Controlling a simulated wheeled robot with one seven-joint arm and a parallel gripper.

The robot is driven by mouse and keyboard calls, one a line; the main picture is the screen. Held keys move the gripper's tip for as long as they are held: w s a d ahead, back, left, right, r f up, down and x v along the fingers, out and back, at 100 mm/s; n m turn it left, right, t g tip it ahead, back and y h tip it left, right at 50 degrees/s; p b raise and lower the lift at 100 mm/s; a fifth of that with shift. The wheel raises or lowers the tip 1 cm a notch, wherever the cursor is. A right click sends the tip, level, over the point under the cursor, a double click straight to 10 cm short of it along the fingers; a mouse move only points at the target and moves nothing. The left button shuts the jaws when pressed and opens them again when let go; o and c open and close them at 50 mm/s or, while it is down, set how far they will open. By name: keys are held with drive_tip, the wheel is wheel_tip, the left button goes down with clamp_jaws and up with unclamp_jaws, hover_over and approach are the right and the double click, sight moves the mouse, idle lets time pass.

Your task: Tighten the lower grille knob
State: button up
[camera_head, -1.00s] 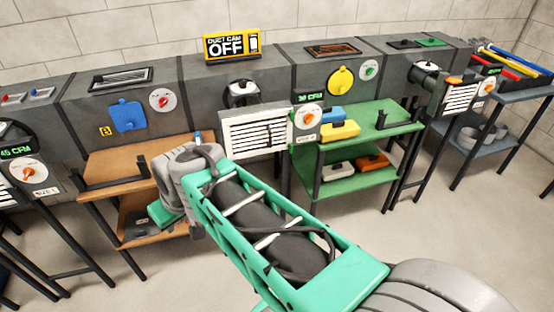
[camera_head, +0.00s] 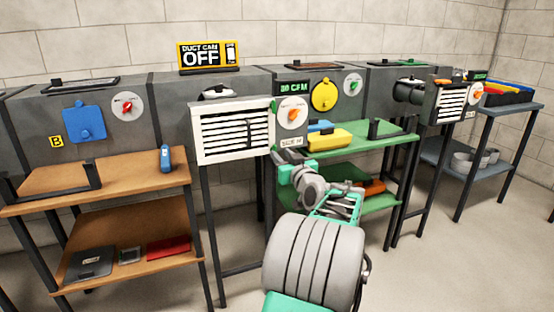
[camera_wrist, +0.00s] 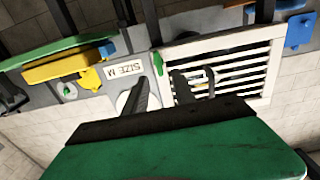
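The white slatted grille (camera_head: 232,148) hangs on the front of the grey duct, below the DUCT CAM OFF sign. A green knob (camera_head: 273,105) sits high on its right edge in the head view. In the upside-down wrist view, the lower green knob (camera_wrist: 157,64) shows on the grille's edge beside the SIZE M label (camera_wrist: 125,70). My gripper (camera_wrist: 161,80) is open and empty. Its two dark fingers point toward the grille edge, with the lower knob in line with the gap, apart from the fingertips. In the head view my arm hides the lower knob.
A green shelf (camera_head: 360,147) with a yellow brush block (camera_head: 328,139) stands close on the right. A brown shelf (camera_head: 130,178) with a blue item (camera_head: 165,158) stands on the left. A dial with an orange pointer (camera_head: 292,114) is right of the grille.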

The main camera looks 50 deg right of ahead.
sight(276, 149)
drive_tip(key=x, duration=0.4)
drive_tip(key=shift+w+b, duration=0.1)
drive_tip(key=shift+b, duration=0.2)
clamp_jaws()
